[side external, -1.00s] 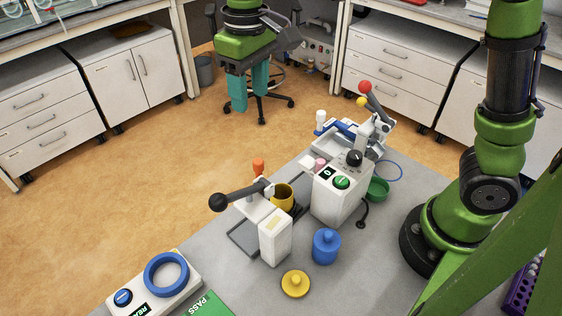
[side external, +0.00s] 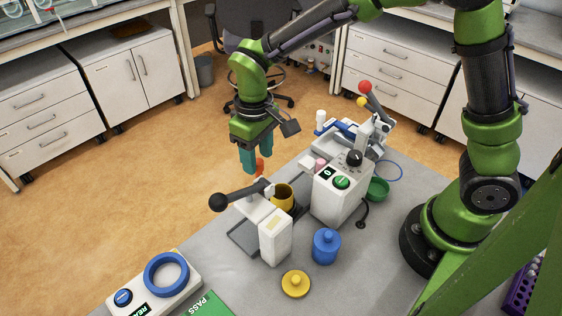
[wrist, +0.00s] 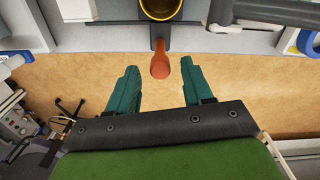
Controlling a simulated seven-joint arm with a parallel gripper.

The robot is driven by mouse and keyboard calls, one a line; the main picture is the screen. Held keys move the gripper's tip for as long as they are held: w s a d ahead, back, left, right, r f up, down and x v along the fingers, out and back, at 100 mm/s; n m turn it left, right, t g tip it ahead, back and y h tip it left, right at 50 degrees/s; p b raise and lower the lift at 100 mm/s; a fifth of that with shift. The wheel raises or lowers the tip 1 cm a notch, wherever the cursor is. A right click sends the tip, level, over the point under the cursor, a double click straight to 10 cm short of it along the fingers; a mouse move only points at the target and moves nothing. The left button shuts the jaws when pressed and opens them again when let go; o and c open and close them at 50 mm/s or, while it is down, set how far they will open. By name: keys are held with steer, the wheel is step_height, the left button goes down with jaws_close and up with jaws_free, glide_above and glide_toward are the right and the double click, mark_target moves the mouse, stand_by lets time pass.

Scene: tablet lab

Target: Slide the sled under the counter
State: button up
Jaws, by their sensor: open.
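The sled appears to be the dark grey slide with a yellow cup (side external: 282,196) on it and an orange handle (side external: 259,166) at its far end. In the wrist view, the orange handle (wrist: 160,66) points toward me, with the yellow cup (wrist: 160,8) beyond it, cut by the top edge. My gripper (side external: 253,167) is open, its teal fingers pointing down near the handle. In the wrist view, my gripper (wrist: 157,68) has one finger on each side of the handle, apart from it. The counter is probably the white box (side external: 338,192) with a green button and display.
A lever press (side external: 274,238) with a black ball stands left of the cup. A blue lidded jar (side external: 326,247) and a yellow lid (side external: 295,284) are nearer. A green bowl (side external: 378,189) is right of the white box. A base with a blue ring (side external: 166,274) is front left.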

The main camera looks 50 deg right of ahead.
steer(key=shift+f, duration=0.6)
jaws_close()
